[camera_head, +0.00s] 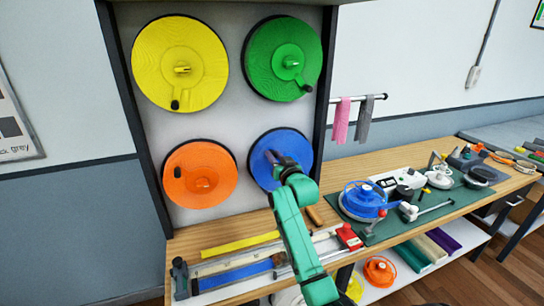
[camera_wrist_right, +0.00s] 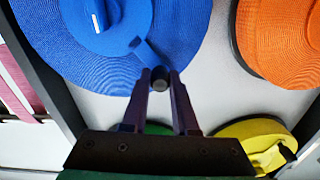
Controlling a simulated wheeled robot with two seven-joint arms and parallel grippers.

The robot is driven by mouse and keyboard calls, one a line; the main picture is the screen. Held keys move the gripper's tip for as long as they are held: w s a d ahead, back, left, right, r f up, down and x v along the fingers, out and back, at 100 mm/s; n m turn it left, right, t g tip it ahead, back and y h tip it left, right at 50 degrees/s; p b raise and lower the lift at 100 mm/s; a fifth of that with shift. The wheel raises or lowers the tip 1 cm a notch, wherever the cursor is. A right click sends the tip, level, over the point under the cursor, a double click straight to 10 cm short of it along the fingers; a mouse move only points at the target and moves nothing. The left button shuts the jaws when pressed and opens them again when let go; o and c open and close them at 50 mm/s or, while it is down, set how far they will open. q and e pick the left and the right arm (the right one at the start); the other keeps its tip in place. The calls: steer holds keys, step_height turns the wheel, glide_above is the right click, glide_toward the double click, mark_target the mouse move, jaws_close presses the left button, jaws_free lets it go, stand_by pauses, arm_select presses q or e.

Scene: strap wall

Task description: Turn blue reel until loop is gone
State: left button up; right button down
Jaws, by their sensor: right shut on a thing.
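The blue reel (camera_head: 263,172) is at the lower right of the wall panel, a round ribbed disc partly covered by my right arm. In the right wrist view the blue reel (camera_wrist_right: 190,40) fills the top, and its short blue crank arm (camera_wrist_right: 147,53) points down toward my fingers. My right gripper (camera_head: 272,157) is in front of the reel. In the wrist view its fingers (camera_wrist_right: 160,80) are closed around the dark crank knob (camera_wrist_right: 160,85). I cannot make out a strap loop in either view. My left gripper is not in view.
Yellow (camera_head: 178,50), green (camera_head: 265,65) and orange (camera_head: 180,172) reels share the panel. Below, the wooden bench (camera_head: 350,172) carries coloured strips, a red-ended clamp (camera_head: 349,238) and a green mat (camera_head: 425,212) with tools. Pink (camera_head: 339,122) and grey cloths hang on a rail.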

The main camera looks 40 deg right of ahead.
steer(key=shift+d+r, duration=0.1)
steer(key=shift+r, duration=0.05)
steer(key=c, duration=0.7)
jaws_free()
steer(key=shift+s, duration=0.1)
steer(key=shift+s, duration=0.25)
steer(key=b+v, duration=0.4)
steer(key=v, duration=1)
